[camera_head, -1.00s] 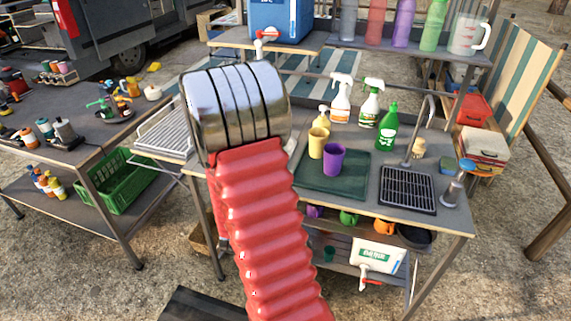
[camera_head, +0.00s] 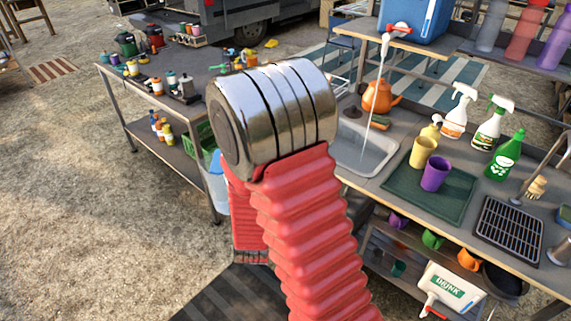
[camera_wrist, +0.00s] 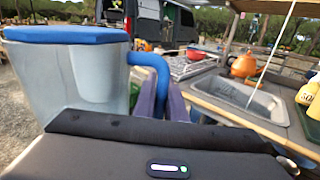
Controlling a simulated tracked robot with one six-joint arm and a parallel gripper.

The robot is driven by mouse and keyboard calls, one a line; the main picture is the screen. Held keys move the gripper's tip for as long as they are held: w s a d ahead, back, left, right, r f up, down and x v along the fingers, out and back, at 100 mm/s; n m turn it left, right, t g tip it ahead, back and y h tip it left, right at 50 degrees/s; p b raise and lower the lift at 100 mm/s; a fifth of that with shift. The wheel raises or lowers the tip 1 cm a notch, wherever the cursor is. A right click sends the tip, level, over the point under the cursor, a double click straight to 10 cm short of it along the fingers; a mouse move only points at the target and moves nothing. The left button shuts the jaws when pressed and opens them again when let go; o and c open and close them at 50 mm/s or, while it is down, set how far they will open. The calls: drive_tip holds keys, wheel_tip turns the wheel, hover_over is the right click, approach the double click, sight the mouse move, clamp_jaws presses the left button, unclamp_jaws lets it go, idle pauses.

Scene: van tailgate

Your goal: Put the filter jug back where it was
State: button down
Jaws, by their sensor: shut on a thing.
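The filter jug (camera_wrist: 75,80) is a translucent grey-blue jug with a blue lid and blue handle, large at the left of the wrist view. My gripper (camera_wrist: 163,103) is shut on its handle, holding it roughly upright. In the head view, a pale blue part of the jug (camera_head: 217,190) shows beside my red arm, in front of the left table. The arm hides the gripper there. Whether the jug holds water is unclear.
A thin white stream falls from the blue cooler (camera_head: 410,18) into the sink (camera_head: 361,150). An orange kettle (camera_head: 380,97) stands behind it. Cups stand on a green mat (camera_head: 440,198); spray bottles (camera_head: 458,112) are behind. The left table (camera_head: 130,82) holds pots and bottles. Open ground lies at left.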

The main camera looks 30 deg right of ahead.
sight(218, 181)
drive_tip(key=a+y, duration=0.1)
drive_tip(key=a, duration=0.2)
drive_tip(key=a+n+t+y, duration=0.1)
drive_tip(key=a, duration=0.3)
drive_tip(key=w+a+n+y, duration=0.1)
drive_tip(key=a, duration=0.3)
drive_tip(key=shift+a+y, duration=0.15)
drive_tip(key=shift+y, duration=0.15)
drive_tip(key=shift+a, duration=0.1)
